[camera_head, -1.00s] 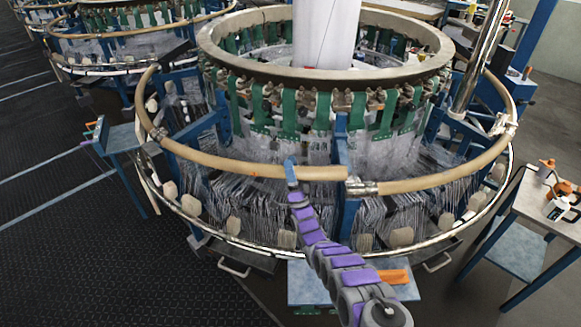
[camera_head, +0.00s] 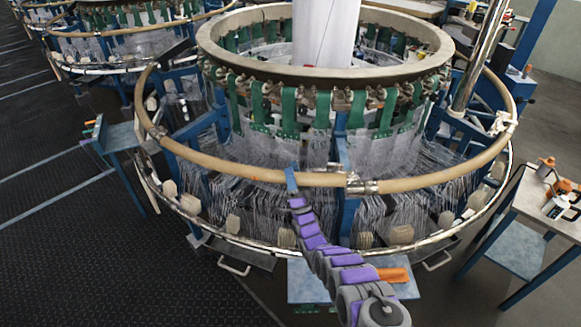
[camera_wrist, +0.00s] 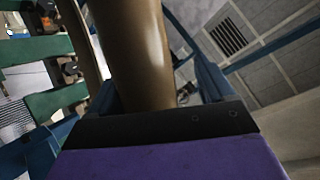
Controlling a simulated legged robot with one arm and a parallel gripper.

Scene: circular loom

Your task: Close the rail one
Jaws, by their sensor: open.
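The rail (camera_head: 240,171) is a tan tube curving around the front of the circular loom. Its left section reaches a metal coupling (camera_head: 361,187) at the front, where it meets the right section (camera_head: 430,180) nearly in line; any small gap there is too small to tell. My gripper (camera_head: 291,180) is at the left section, a little left of the coupling. In the wrist view the brown rail (camera_wrist: 140,45) runs between the blue fingers of my open gripper (camera_wrist: 160,95). Whether the fingers touch it is unclear.
The loom's upper ring (camera_head: 270,75) and green straps stand behind the rail. A small table (camera_head: 545,205) with bottles is at the right, and a blue stand (camera_head: 122,137) at the left. Dark floor (camera_head: 90,250) is clear at the lower left.

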